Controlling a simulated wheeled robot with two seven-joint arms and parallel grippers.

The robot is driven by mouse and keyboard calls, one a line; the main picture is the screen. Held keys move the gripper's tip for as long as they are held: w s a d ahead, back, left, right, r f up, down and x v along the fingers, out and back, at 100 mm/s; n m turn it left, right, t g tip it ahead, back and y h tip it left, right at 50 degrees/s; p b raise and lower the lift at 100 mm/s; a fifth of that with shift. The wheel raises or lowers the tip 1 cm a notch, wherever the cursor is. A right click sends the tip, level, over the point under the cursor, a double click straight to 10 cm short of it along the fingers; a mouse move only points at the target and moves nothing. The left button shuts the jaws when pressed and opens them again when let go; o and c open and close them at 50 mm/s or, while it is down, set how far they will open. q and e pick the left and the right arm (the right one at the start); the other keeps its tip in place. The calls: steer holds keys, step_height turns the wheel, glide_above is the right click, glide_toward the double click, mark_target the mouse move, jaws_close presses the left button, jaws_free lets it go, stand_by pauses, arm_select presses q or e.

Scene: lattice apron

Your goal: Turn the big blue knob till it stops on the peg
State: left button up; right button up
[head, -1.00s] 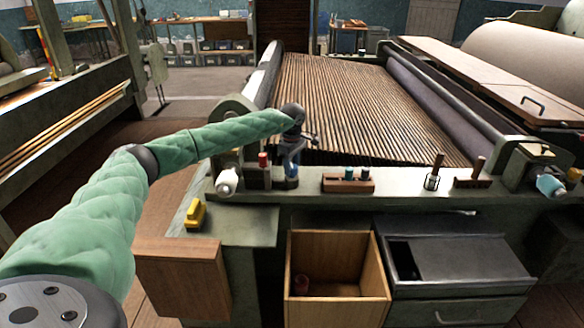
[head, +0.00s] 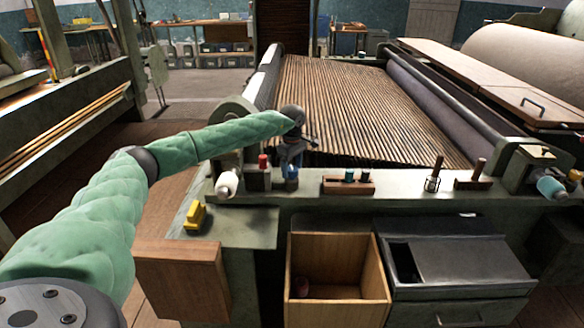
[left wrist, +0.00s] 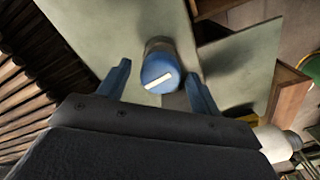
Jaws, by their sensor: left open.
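The big blue knob (left wrist: 153,67) shows in the left wrist view, its round blue top carrying a white bar that slants up to the right. My left gripper (left wrist: 158,70) is open, with one blue finger on each side of the knob. Gaps show between the knob and both fingers. In the head view my left gripper (head: 291,166) points down over the front rail, and its body largely hides the knob there. I cannot make out the peg in either view. My right gripper is not in view.
A red-topped piece (head: 263,161) and a white roller end (head: 227,183) stand just left of the gripper. A wooden block with dark green knobs (head: 348,184) sits to the right on the rail (head: 400,190). A yellow object (head: 196,215) lies on the lower ledge. An open wooden box (head: 378,270) is below.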

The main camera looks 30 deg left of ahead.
mark_target(292, 168)
arm_select(q)
step_height(292, 168, up, 6)
steer(key=shift+r+b, duration=0.1)
steer(key=shift+b, duration=0.2)
steer(key=shift+r, duration=0.75)
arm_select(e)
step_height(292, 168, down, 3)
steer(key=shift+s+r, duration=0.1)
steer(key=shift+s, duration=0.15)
arm_select(q)
steer(key=shift+n, duration=0.3)
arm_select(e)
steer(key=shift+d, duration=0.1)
